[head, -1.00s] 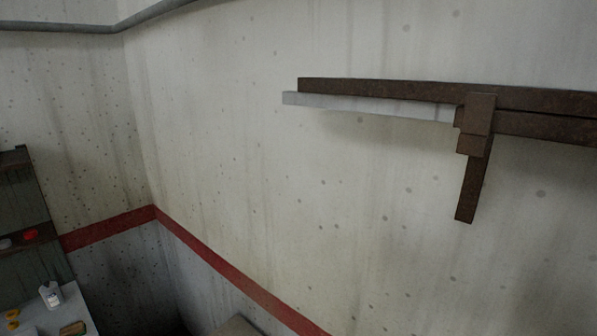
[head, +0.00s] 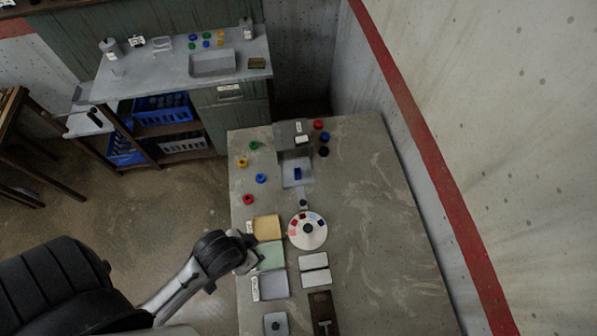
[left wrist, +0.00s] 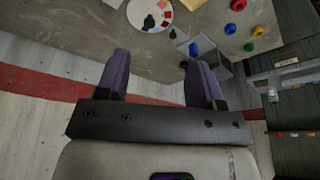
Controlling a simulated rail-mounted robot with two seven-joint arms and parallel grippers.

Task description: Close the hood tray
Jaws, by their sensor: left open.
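A small grey hooded unit (head: 293,133) stands at the far end of the grey workbench. A light grey tray (head: 305,176) with a small blue piece on it sticks out from the unit's front, so it looks pulled out. In the left wrist view the tray's blue piece and the unit (left wrist: 213,66) show near the right finger, partly hidden behind it. My left gripper (head: 248,262) is over the bench's left edge, nearer than the unit and apart from it. Its two fingers (left wrist: 160,85) are spread with nothing between them. My right gripper is not in view.
A white disc with coloured pieces (head: 308,231) lies in front of the tray. Yellow, green and grey trays (head: 272,285) line the bench's left edge near my gripper. Coloured rings lie around the unit. The bench's right side (head: 380,220) is clear, with a wall beyond.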

